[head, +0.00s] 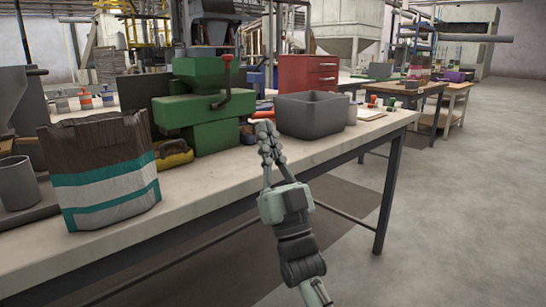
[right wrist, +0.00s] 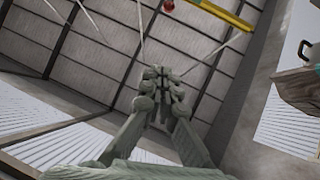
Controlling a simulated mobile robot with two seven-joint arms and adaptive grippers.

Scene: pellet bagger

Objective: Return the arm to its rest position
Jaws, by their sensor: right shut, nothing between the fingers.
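My right gripper (head: 266,132) is shut and empty, raised in front of the workbench's front edge with its fingers pointing up. In the right wrist view its closed fingertips (right wrist: 162,82) point toward the ceiling and roof beams, with nothing between them. My right arm comes in from the bottom of the head view. My left gripper is in neither view.
The workbench (head: 225,185) holds an open paper bag (head: 105,190), a grey cup (head: 17,183), a green machine (head: 205,100) with a red-knobbed lever, a grey bin (head: 310,118) and a red drawer cabinet (head: 307,75). The floor (head: 470,210) at right is clear.

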